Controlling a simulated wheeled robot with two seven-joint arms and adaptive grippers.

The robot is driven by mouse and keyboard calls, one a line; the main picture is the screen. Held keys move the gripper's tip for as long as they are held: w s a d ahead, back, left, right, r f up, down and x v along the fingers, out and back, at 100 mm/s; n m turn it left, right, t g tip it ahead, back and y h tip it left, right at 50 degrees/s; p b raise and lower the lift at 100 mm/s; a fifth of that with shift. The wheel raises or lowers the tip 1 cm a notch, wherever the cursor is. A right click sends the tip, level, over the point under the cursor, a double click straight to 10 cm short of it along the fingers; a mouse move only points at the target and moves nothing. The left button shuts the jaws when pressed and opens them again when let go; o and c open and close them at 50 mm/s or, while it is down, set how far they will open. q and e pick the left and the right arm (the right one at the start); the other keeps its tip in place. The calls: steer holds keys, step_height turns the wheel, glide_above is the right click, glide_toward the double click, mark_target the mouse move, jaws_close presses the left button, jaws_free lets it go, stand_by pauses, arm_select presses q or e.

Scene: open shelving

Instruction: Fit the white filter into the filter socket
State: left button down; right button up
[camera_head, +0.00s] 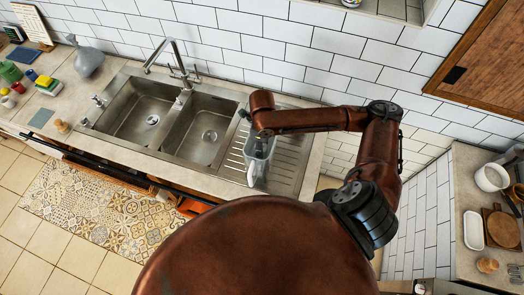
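No filter socket can be clearly made out. My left gripper is not in view.
A double steel sink (205,133) with a tall tap (172,58) lies left of the container. A grey bottle (88,61), sponges (47,85) and cups crowd the far-left counter. A right-hand counter holds a white pot (491,177), a white dish (473,230) and boards.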

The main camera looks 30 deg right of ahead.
steer(key=shift+f, duration=1.95)
steer(key=shift+f, duration=0.1)
steer(key=o, duration=1.2)
steer(key=shift+c, duration=0.2)
step_height(320, 180, up, 12)
steer(key=shift+r+b, duration=0.2)
steer(key=shift+b, duration=0.2)
